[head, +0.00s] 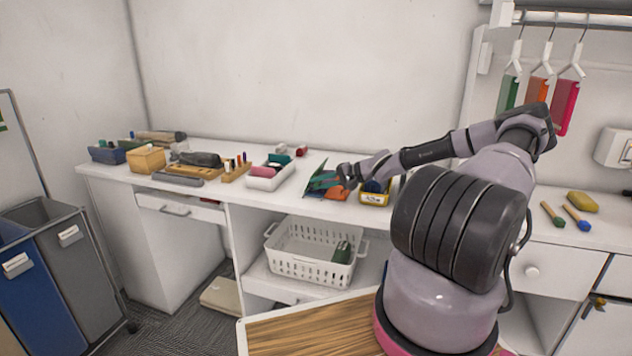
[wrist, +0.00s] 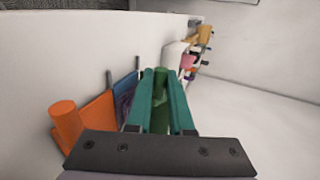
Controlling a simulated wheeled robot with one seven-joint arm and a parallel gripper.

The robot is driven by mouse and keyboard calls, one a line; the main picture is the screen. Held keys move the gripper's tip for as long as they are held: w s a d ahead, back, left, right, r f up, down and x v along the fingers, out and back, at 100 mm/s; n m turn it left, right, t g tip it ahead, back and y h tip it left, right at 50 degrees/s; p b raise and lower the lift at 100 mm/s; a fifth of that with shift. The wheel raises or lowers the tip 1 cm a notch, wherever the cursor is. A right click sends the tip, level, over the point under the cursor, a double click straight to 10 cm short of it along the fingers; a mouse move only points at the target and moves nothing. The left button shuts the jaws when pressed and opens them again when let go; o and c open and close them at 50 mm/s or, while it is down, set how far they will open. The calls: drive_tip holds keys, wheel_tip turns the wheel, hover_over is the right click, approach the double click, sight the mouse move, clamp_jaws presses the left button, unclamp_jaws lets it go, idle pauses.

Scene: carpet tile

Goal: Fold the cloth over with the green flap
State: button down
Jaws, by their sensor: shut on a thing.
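My gripper (wrist: 160,78) has two teal fingers, shut on the green flap (wrist: 160,95), a rounded green piece between them. The cloth shows left of the fingers in the wrist view as a blue panel (wrist: 123,92) and an orange panel (wrist: 97,122). An orange rounded piece (wrist: 66,122) stands at its left end. In the head view, my gripper (head: 318,184) is low over the white counter, at the cloth. An orange part (head: 338,193) shows just below it. The rest of the cloth is small and partly hidden by the gripper.
A yellow bin (head: 374,198) stands close on the right. A white basket (head: 310,262) is on the shelf below. Wooden trays are farther left.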

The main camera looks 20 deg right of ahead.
drive_tip(key=shift+s+d+f, duration=0.2)
drive_tip(key=shift+d+f, duration=0.05)
drive_tip(key=shift+f, duration=0.2)
idle(0.3)
drive_tip(key=c, duration=0.8)
unclamp_jaws()
drive_tip(key=v, duration=1)
drive_tip(key=shift+s+d+r, duration=0.15)
drive_tip(key=shift+d+r, duration=0.15)
drive_tip(key=shift+a, duration=0.1)
